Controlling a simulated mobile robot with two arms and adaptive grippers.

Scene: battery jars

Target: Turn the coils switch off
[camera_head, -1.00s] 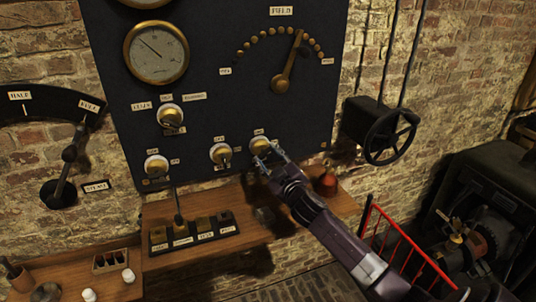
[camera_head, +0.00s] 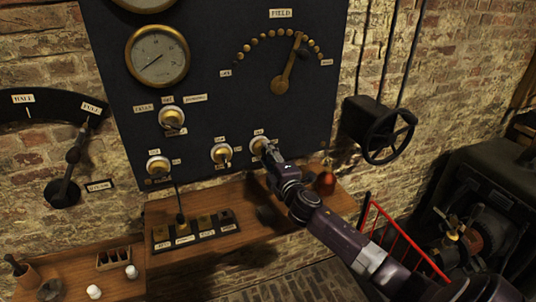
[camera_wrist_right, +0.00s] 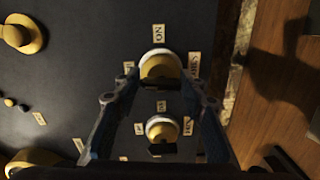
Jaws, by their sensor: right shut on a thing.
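My right gripper (camera_head: 265,148) is at the rightmost round brass switch (camera_head: 257,143) in the lower row of the dark panel (camera_head: 215,100). In the right wrist view its two fingers stand either side of this switch (camera_wrist_right: 160,66), shut on its dark lever (camera_wrist_right: 161,84). The label above it there (camera_wrist_right: 158,31) appears to read ON, upside down; the side labels are too blurred to read surely. Two similar switches sit to its left in the head view, a middle one (camera_head: 221,153) and a left one (camera_head: 158,166). My left gripper is out of view.
Another switch (camera_head: 171,117) sits higher, under a brass gauge (camera_head: 157,56). A field dial handle (camera_head: 287,72) is above the gripper. A black handwheel (camera_head: 389,135), an orange-red cone (camera_head: 325,182) and a red railing (camera_head: 405,245) are at right. A wooden shelf (camera_head: 255,238) runs below.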

